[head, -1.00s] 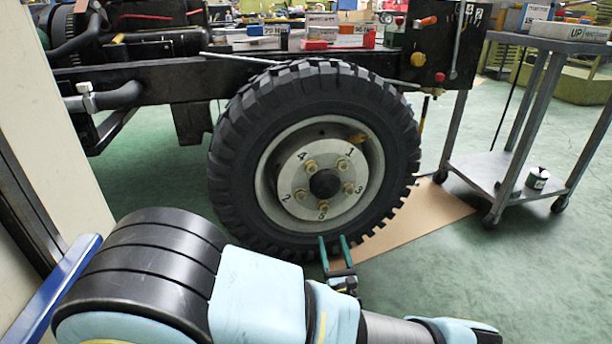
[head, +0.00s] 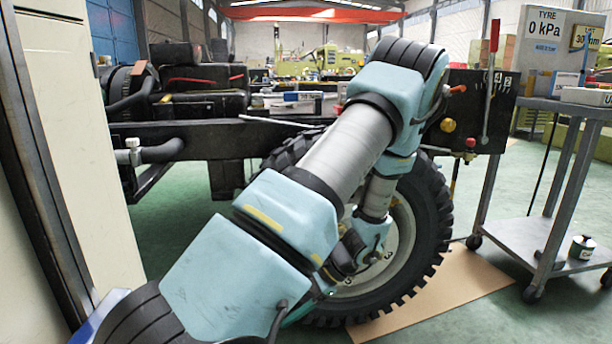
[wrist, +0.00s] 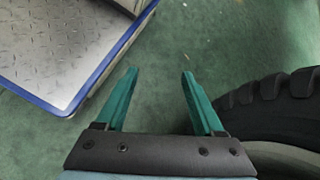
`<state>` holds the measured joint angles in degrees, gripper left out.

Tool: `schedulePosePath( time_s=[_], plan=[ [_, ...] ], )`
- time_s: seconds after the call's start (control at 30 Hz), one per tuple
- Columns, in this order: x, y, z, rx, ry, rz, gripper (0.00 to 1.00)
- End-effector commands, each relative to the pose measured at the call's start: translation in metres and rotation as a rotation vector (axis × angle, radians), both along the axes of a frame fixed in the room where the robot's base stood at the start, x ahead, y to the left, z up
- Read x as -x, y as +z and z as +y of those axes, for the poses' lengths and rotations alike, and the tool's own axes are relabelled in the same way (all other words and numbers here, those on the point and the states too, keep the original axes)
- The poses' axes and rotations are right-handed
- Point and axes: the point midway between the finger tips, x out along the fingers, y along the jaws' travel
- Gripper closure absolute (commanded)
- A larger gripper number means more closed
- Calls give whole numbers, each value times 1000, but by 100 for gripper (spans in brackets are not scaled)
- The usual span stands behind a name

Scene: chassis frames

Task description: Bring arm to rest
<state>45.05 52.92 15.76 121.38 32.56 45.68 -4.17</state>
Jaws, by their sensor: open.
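My gripper (wrist: 157,98) shows in the wrist view with two green fingers spread wide apart and nothing between them. It points down at the bare green floor.
A grey cart (head: 560,235) with boxes and a readout stands at the right. A cardboard sheet (head: 455,285) lies under the wheel. A pale panel (head: 65,130) stands close at the left. A blue-edged metal plate (wrist: 60,45) shows in the wrist view.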

Motion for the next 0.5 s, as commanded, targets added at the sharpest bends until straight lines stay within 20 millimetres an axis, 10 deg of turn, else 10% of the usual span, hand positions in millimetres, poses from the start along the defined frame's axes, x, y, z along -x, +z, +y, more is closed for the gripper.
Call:
schedulePosePath(
  time_s=[0.5],
  plan=[
    [28, 125, 6, 618, 624, -365, 30]
  ],
)
